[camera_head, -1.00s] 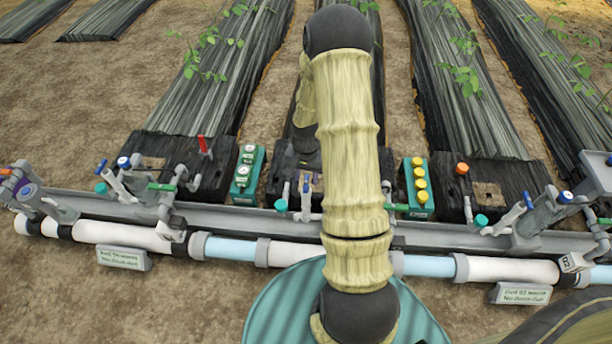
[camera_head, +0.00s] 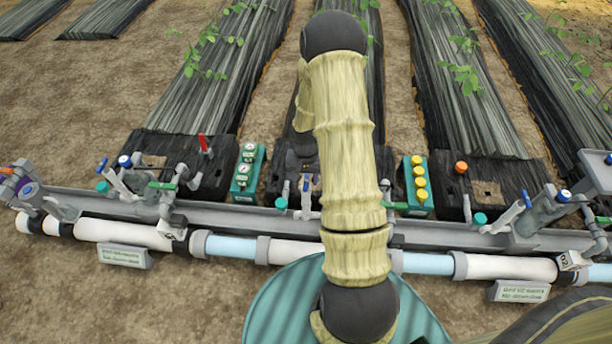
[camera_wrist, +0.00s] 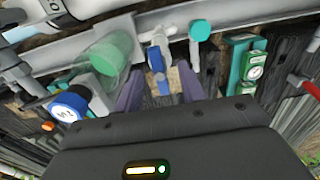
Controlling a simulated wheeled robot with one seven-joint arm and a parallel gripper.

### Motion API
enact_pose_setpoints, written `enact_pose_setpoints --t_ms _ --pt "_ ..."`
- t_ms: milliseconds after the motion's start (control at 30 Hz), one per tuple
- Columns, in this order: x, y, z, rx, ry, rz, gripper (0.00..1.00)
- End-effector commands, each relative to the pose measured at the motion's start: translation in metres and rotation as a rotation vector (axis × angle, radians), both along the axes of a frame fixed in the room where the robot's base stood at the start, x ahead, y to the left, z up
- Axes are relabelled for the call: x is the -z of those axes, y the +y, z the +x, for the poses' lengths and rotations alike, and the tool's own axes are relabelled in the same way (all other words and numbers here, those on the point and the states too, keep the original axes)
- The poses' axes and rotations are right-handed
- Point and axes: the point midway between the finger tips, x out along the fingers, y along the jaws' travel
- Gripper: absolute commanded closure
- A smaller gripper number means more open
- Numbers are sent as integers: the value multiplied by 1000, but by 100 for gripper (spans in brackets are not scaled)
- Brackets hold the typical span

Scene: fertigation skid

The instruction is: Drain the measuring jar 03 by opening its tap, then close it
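A tap with a blue lever (camera_wrist: 156,62) on a pale grey body shows in the middle of the wrist view, and its blue lever also shows in the head view (camera_head: 306,184) just left of my arm. My gripper (camera_wrist: 160,78) has its two purple-grey fingers apart, one on each side of the blue lever; I cannot tell whether they touch it. A translucent jar with a green end (camera_wrist: 112,52) is left of the fingers in the wrist view. My arm hides the jar and most of the gripper in the head view. No jar number is readable.
A blue round knob (camera_wrist: 68,106) is close to the left finger, and a teal cap (camera_wrist: 200,30) is at the right. A green gauge box (camera_head: 247,174) and a yellow-button box (camera_head: 418,187) flank my arm. A red lever (camera_head: 204,145) stands farther left.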

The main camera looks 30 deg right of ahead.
Motion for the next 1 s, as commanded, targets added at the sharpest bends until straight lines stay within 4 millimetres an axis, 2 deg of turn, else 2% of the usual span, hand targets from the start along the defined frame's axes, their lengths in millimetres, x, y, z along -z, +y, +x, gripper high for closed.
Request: enact_pose_setpoints --t_ms 300,633,667,833,867,1000 --pt "22 0 0 0 1 1 60" --pt "25 0 0 0 0 0 60" --pt "25 0 0 0 0 0 64" --pt "25 0 0 0 0 0 97" --pt "25 0 0 0 0 0 100" --pt "25 0 0 0 0 0 100"
